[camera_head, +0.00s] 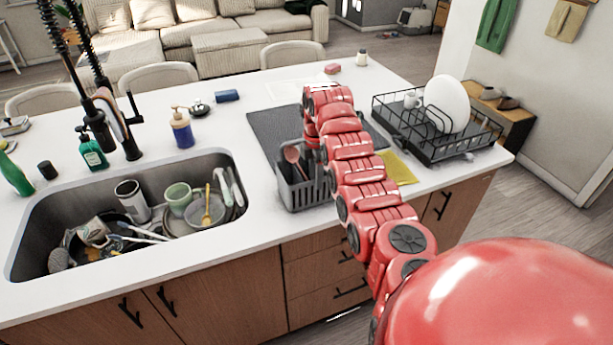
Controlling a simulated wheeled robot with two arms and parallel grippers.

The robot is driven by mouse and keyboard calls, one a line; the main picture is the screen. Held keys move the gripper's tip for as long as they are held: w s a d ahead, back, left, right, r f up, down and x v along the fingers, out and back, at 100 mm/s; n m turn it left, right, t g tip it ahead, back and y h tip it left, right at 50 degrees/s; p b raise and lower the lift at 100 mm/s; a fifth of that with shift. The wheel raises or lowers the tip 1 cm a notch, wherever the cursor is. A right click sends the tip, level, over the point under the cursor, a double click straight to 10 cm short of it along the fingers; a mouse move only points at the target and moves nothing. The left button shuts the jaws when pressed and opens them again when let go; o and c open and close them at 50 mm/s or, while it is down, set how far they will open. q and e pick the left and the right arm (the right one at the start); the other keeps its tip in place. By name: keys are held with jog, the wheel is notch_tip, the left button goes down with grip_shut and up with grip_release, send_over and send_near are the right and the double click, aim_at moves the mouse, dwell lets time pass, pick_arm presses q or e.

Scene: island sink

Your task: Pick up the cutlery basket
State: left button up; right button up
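The grey cutlery basket (305,192) stands upright on the white island counter, just right of the sink, at the front edge of a dark drying mat. Dark reddish-brown utensils (292,155) stick up from it. My red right arm reaches in from the lower right and passes in front of the basket's right side. My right gripper (311,138) points down at the basket's far side. Its fingertips are partly hidden, and I cannot tell whether they touch or hold the basket. My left gripper is not in view.
The sink (20,235) at the left holds several dishes. A black dish rack (470,150) with a white plate (447,104) stands at the right. A yellow cloth (398,168) lies beside my arm. A soap bottle (182,128) stands behind the sink. The dark mat (270,122) is mostly bare.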

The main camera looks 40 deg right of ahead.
notch_tip(320, 180, down, 4)
jog(key=shift+w+r+p, duration=0.1)
jog(key=shift+p, duration=1.15)
jog(key=shift+w+f, duration=0.1)
jog(key=shift+f, duration=0.5)
grip_shut()
